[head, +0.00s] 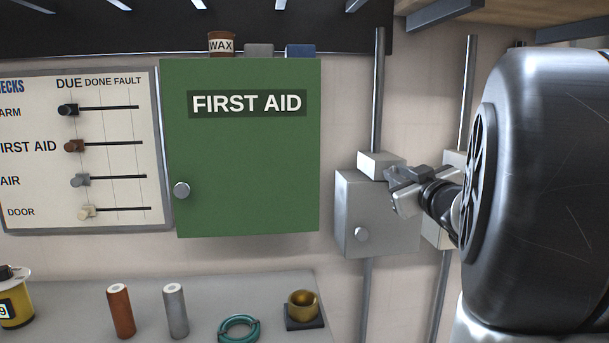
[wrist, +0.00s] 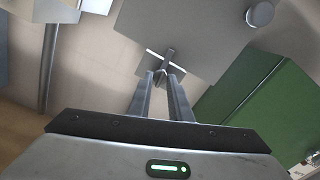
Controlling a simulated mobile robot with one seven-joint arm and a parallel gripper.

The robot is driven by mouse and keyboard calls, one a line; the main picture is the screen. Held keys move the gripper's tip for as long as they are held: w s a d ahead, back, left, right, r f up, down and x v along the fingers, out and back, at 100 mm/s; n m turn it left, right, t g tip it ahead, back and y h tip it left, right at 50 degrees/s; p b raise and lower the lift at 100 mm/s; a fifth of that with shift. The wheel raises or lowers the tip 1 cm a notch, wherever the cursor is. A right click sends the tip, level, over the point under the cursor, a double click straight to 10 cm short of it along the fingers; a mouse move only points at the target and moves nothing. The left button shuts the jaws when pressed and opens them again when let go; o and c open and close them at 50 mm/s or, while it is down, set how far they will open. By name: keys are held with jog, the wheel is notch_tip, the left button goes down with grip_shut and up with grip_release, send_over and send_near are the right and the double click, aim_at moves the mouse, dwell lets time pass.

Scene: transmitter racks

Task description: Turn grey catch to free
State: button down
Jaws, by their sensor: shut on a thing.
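The grey catch (wrist: 169,53) is a small dark grey bar at the edge of a grey wall box, in the upper middle of the wrist view. Thin pale marks spread to both sides of it. My gripper (wrist: 162,74) is shut on the near end of the catch, with both fingertips close together there. In the head view the grey box (head: 358,210) hangs on the wall right of centre, with a round knob low on its front. My gripper (head: 402,188) reaches its upper right side from the right; there the fingers largely hide the catch.
A green first aid cabinet (head: 245,160) hangs left of the box, with a slider board (head: 110,190) beyond it. Vertical pipes (head: 376,90) run above and below the box. A shelf (head: 200,300) below holds a brown tube, a grey tube, a teal ring and a brass cup.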

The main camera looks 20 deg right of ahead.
jog(key=shift+n+b, duration=5.25)
jog(key=shift+n, duration=3.15)
jog(key=c, duration=1.6)
grip_release()
jog(key=shift+f, duration=0.1)
jog(key=shift+a, duration=0.1)
